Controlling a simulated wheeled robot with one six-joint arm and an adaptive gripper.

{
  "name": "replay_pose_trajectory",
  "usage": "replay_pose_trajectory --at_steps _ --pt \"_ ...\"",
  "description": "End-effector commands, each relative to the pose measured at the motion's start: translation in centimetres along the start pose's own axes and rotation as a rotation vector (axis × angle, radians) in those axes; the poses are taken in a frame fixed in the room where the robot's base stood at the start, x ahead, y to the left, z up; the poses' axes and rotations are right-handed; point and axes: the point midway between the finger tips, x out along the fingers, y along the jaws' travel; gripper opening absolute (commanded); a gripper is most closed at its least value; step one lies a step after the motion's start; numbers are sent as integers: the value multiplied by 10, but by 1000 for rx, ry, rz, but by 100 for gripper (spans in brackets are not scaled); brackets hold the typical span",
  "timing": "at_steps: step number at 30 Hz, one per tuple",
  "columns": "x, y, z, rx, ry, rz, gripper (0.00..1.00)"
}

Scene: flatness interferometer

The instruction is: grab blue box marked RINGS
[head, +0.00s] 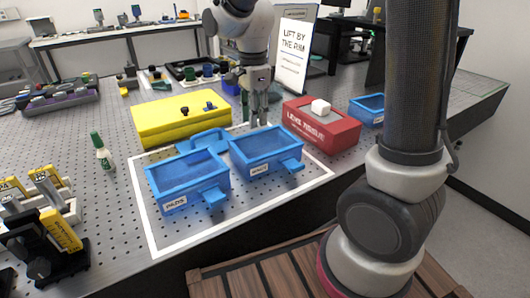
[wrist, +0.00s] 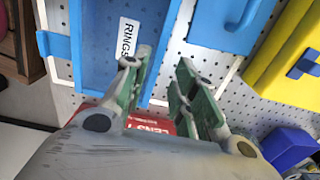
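The blue box marked RINGS (head: 265,141) is an open tray with a front handle, on the perforated table inside a white outline. Its label (wrist: 128,38) reads clearly in the wrist view. My gripper (head: 258,118) points down at the box's far edge. In the wrist view, its green fingers (wrist: 163,85) are apart, with a blue wall of the box showing between them. One finger appears over the box's inside and the other outside. I cannot tell whether they touch the wall.
A blue box marked PADS (head: 188,168) stands close on the left. A yellow case (head: 180,118) is behind, and a red LENS TISSUE box (head: 320,128) is at the right. A "LIFT BY THE RIM" sign (head: 293,52) stands at the back.

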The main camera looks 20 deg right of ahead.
Motion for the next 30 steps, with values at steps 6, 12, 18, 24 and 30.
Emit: replay_pose_trajectory --at_steps 6,12,18,24,30 --pt "28 0 0 -1 1 4 28" --pt "60 -1 -1 -2 1 5 28" --pt "70 -1 -1 -3 0 2 28" --pt "70 -1 0 -3 0 1 17" --pt "70 -1 0 -3 0 1 0"
